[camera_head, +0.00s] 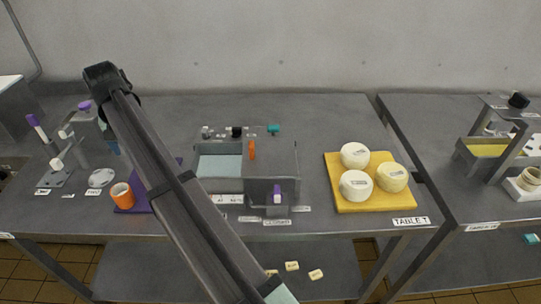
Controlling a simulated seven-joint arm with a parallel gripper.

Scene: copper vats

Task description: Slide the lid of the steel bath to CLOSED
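The steel bath (230,200) is a grey rectangular box standing near the middle of the table. Its left part is open and shows a pale blue inside (219,166). An upright orange handle (252,150) stands at about the middle of the bath's length, apparently on the grey lid; the lid's outline is hard to make out. A purple-tipped lever (277,194) is on the bath's front right. My dark arm crosses the picture from the bottom middle to the upper left, passing left of the bath. I cannot make out my gripper.
A yellow board (375,206) with three pale cheeses stands right of the bath. An orange cup (122,196) and purple mat (140,205) are left, partly behind my arm. A lever stand (56,178) is farther left. Small fittings, including a teal one (273,129), lie behind the bath.

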